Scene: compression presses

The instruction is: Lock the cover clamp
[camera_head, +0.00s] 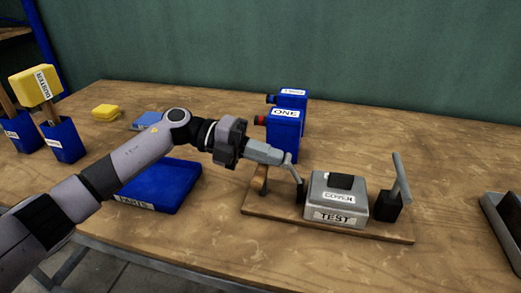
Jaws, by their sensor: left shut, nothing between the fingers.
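The press fixture sits on a wooden base board (380,228) on the table. A grey cover (340,198) labelled COVER with a black top piece lies on a grey block (338,217) labelled TEST. A clamp (389,205) with a black body stands at the right of the block, its grey lever (402,178) pointing up and slightly tilted. My left gripper (298,182) is shut and empty at the left side of the block, near a dark part there. I cannot tell whether it touches it. My right gripper is not in view.
Blue boxes (284,132), one labelled ONE, stand behind the fixture. A blue parts tray (165,190) lies under my left arm. A dark tray (492,222) is at right. The front table is clear.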

